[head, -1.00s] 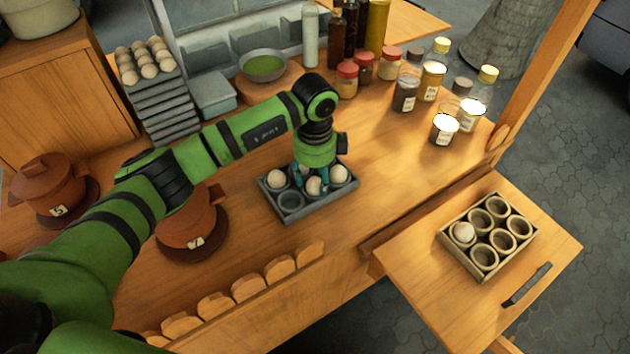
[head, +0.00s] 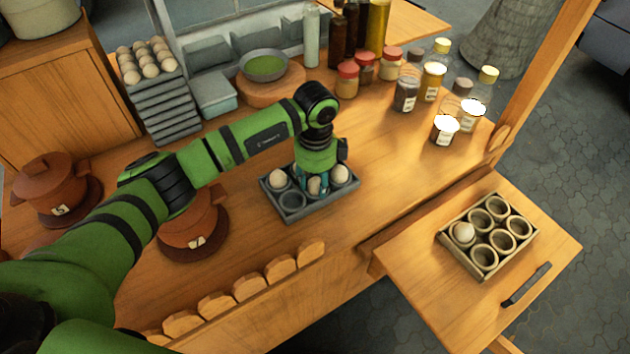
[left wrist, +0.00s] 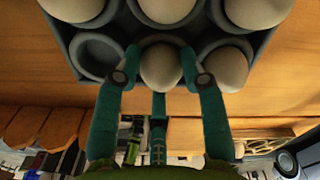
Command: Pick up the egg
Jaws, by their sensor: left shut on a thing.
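A grey egg tray (head: 318,206) sits on the wooden counter with several pale eggs in its cups. My left gripper (head: 314,188) reaches down into the tray from above. In the left wrist view its teal fingers (left wrist: 160,78) are shut on an egg (left wrist: 160,66) in the front middle cup. The empty front corner cup (left wrist: 97,55) is beside it, and other eggs fill the cups around it. In the head view one egg (head: 278,178) shows at the left and another (head: 340,174) at the right; the gripper hides part of the held egg. My right gripper is not in view.
A second holder (head: 453,252) with several cups and one egg (head: 464,232) stands on the lower right shelf. Brown lidded pots (head: 190,222) are at the left. The counter right of the tray is clear.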

